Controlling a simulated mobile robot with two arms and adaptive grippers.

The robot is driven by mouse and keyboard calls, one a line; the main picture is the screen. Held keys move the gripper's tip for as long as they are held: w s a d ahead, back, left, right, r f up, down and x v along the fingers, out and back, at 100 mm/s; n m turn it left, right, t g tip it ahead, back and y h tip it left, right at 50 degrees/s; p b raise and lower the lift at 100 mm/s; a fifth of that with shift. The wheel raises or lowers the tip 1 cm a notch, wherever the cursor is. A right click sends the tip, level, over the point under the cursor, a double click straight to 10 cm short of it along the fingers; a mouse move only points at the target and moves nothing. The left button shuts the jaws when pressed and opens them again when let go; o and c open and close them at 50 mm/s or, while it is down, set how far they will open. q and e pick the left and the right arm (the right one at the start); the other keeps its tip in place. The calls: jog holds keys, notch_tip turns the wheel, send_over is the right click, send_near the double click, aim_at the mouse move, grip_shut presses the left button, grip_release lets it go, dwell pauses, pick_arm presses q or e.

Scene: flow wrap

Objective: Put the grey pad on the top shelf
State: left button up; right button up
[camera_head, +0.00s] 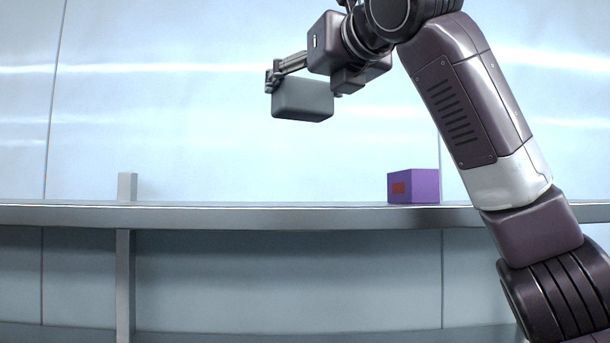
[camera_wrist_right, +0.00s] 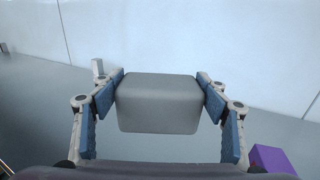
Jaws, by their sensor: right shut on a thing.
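The grey pad (camera_head: 302,101) is a rounded grey block held in the air above the top shelf (camera_head: 270,217). My right gripper (camera_head: 305,85) is shut on it. In the right wrist view the grey pad (camera_wrist_right: 158,103) sits between the two blue-lined fingers of the right gripper (camera_wrist_right: 160,98), one on each side. The shelf surface (camera_wrist_right: 40,110) shows below and around it in that view. In the head view a clear gap separates the pad from the shelf. My left gripper is in neither view.
A purple box (camera_head: 420,187) with a red patch stands on the shelf, to the right of the pad; it also shows in the right wrist view (camera_wrist_right: 270,160). The shelf between post and box is clear.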

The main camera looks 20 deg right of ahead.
jog(key=f, duration=1)
jog(key=shift+w+d+f, duration=0.1)
jog(key=shift+w+f, duration=0.1)
jog(key=shift+w, duration=0.15)
notch_tip(320, 180, down, 3)
jog(key=shift+r+p, duration=0.1)
jog(key=shift+p, duration=0.35)
jog(key=shift+f, duration=0.5)
jog(key=o, duration=1.2)
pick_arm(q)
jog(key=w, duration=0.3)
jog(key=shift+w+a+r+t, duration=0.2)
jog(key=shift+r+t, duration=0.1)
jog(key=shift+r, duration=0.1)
pick_arm(e)
jog(key=shift+o, duration=0.2)
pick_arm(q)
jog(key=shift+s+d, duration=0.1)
